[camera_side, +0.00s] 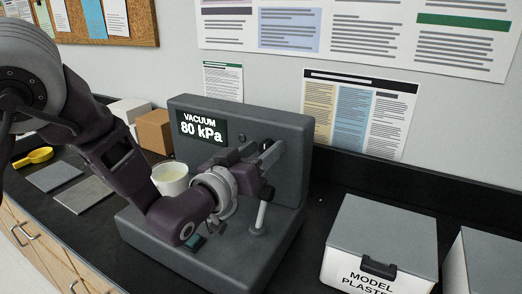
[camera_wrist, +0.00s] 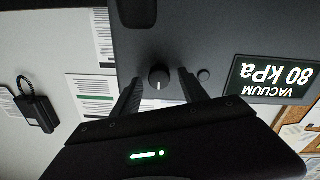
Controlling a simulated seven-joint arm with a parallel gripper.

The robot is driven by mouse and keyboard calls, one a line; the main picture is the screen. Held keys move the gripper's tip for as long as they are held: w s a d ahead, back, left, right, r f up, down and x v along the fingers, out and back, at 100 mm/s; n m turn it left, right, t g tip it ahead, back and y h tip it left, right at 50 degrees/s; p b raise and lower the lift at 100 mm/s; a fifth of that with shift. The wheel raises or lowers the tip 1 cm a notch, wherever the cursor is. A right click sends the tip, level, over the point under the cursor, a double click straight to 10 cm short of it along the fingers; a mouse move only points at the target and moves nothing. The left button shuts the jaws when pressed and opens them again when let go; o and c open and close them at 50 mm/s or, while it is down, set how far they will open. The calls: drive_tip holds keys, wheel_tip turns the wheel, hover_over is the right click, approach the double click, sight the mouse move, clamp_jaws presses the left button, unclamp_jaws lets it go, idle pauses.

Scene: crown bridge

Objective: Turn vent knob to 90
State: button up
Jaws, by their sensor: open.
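The vacuum machine (camera_side: 285,215) is a dark grey unit with an upright panel and a base. Its display (camera_side: 203,128) reads "VACUUM 80 kPa"; the display also shows upside down in the wrist view (camera_wrist: 272,78). The round black vent knob (camera_wrist: 159,76) is on the panel, with a white mark that points down in the wrist view. My gripper (camera_side: 268,152) is open in front of the panel. In the wrist view its two fingers (camera_wrist: 159,83) are on either side of the knob, with gaps visible. The fingers largely hide the knob in the side view.
A small round button (camera_wrist: 204,75) is beside the knob. A white cup (camera_side: 171,181) stands left of the wrist. A green switch (camera_side: 193,243) is on the base. A plaster box (camera_side: 385,235) stands at right. A yellow scoop (camera_side: 34,157) lies at far left.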

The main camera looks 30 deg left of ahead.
drive_tip(key=shift+c, duration=0.2)
clamp_jaws()
drive_tip(key=m, duration=0.4)
drive_tip(key=shift+d+m, duration=0.1)
drive_tip(key=shift+m, duration=0.3)
drive_tip(key=m, duration=0.4)
drive_tip(key=shift+d+m, duration=0.1)
drive_tip(key=shift+m, duration=0.2)
drive_tip(key=m, duration=0.4)
drive_tip(key=shift+d, duration=0.1)
drive_tip(key=shift+f+m+y, duration=0.1)
drive_tip(key=shift+m+y, duration=0.2)
drive_tip(key=shift+m, duration=1.8)
